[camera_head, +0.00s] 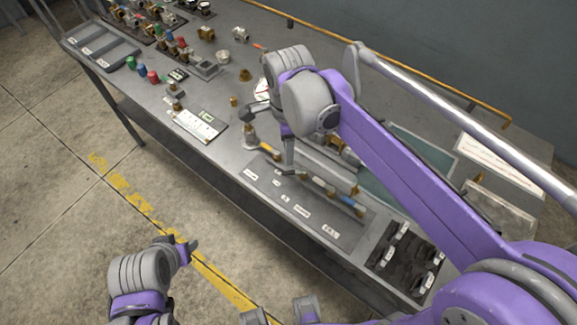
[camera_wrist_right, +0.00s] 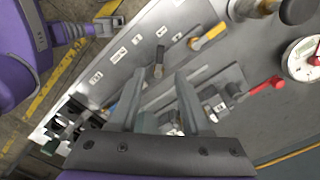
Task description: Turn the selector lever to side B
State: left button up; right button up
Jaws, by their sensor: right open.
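A dark lever (camera_wrist_right: 158,66), probably the selector lever, stands on the grey labelled plate (camera_wrist_right: 125,70) in the right wrist view. My right gripper (camera_wrist_right: 160,74) is open, and in that view the lever shows between its two fingertips. I cannot tell how far apart in height they are. In the head view the right gripper (camera_head: 270,138) is over the table at the plate's upper left end, partly covering it. The lever's side letters are too small to read. My left gripper (camera_head: 189,248) is low at the left, off the table, its jaws unclear.
A black tray (camera_head: 405,262) is at the table's near right. Many small parts crowd the far left.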

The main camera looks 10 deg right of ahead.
aim_at(288, 172)
notch_tip(288, 172, down, 8)
jog(key=shift+f+b, duration=0.15)
jog(key=shift+b, duration=0.15)
grip_shut()
